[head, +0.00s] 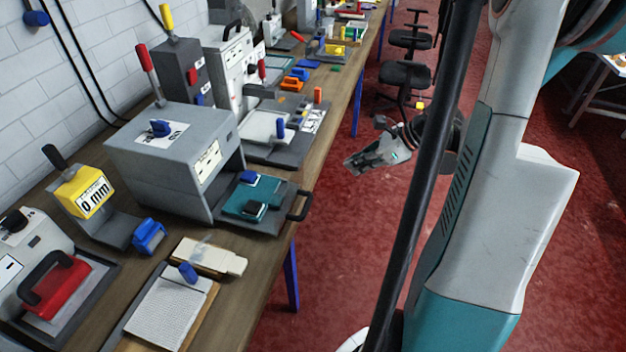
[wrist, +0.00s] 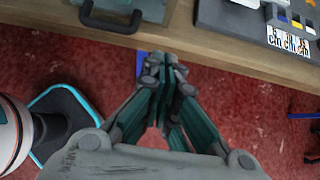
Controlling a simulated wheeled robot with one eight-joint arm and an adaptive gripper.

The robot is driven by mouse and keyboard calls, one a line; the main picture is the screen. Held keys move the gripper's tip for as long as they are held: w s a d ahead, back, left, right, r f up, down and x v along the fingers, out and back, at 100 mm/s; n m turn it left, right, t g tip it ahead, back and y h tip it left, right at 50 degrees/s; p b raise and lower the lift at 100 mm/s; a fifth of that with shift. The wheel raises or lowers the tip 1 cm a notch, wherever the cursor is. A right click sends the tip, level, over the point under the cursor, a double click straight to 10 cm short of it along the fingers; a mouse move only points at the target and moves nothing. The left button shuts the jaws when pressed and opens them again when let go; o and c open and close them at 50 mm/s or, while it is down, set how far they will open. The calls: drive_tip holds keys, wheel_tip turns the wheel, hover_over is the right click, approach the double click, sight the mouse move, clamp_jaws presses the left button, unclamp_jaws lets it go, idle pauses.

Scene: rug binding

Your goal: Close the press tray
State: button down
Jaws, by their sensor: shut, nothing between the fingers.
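The press (head: 175,155) is a grey box on the bench in the head view. A black handle (head: 299,206) is at the tray's outer end. In the wrist view the handle (wrist: 110,22) and part of the tray (wrist: 150,10) show at the top edge. My gripper (head: 349,166) is shut and empty, over the floor beyond the bench edge, apart from the handle. Its closed fingers also show in the wrist view (wrist: 165,62).
The wooden bench (head: 245,275) runs along the wall with several other machines. A yellow gauge (head: 88,195) and a blue block (head: 149,236) stand nearby. A black chair (head: 405,75) is farther along the aisle. The red floor beside the bench is mostly clear.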

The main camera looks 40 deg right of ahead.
drive_tip(key=shift+w+a+r+b+x, duration=0.3)
drive_tip(key=shift+b+x, duration=0.35)
drive_tip(key=shift+x, duration=1.45)
drive_tip(key=shift+w+a+r+b+x, duration=0.1)
drive_tip(key=shift+w+r+b+x, duration=0.3)
drive_tip(key=shift+x, duration=1.75)
drive_tip(key=shift+w+a+r+b+x, duration=0.3)
drive_tip(key=shift+b+x, duration=0.55)
drive_tip(key=shift+x, duration=1.25)
drive_tip(key=shift+s, duration=0.1)
drive_tip(key=w+a, duration=0.3)
drive_tip(key=w, duration=0.1)
drive_tip(key=w+a, duration=0.4)
drive_tip(key=w, duration=0.1)
drive_tip(key=w+a+b, duration=0.1)
drive_tip(key=w+a, duration=0.3)
drive_tip(key=w, duration=0.1)
drive_tip(key=shift+w, duration=0.2)
drive_tip(key=shift+w+a+r, duration=0.1)
drive_tip(key=shift+w+a, duration=0.1)
drive_tip(key=shift+w, duration=0.05)
